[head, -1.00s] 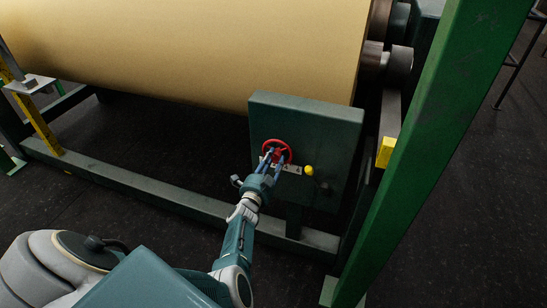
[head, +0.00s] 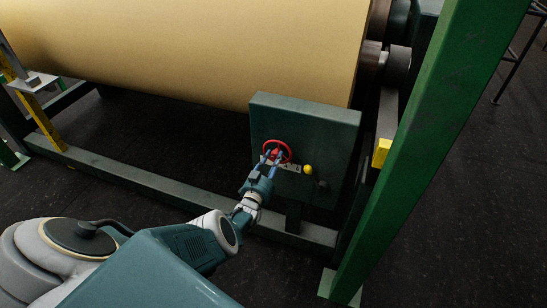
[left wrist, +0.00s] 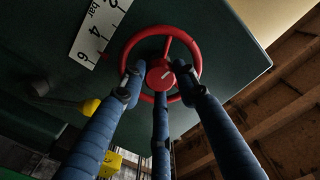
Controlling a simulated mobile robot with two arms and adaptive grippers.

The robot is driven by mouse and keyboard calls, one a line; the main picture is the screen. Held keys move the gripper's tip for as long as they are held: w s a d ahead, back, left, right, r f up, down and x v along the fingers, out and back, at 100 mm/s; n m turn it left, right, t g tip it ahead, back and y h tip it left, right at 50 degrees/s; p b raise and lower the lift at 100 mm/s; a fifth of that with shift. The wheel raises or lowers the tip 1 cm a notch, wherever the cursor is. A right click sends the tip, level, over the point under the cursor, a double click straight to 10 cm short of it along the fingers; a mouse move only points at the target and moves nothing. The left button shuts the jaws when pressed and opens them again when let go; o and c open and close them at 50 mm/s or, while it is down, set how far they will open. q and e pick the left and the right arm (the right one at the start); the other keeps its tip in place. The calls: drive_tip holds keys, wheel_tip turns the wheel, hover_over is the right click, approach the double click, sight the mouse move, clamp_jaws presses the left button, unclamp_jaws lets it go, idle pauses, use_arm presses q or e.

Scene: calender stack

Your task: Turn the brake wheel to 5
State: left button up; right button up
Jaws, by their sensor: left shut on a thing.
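The red brake wheel (head: 277,151) is on the front of the dark green box below the big roll. My left gripper (head: 270,159) is at the wheel. Its blue fingers (left wrist: 159,83) are closed in around the hub, inside or against the rim; exact contacts are partly hidden. A white scale plate (left wrist: 98,32) marked "bar", with 4 and 6 legible, is beside the wheel. My right gripper is not in view.
A yellow knob (head: 308,169) on a dark lever sits right of the wheel. The green box (head: 333,125) stands under the tan roll (head: 190,45). A green post (head: 430,140) rises at the right, and a low green beam (head: 150,178) crosses in front.

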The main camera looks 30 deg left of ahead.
use_arm(q)
drive_tip(key=shift+f+n, duration=0.1)
drive_tip(key=shift+n, duration=0.4)
drive_tip(key=o, duration=1.2)
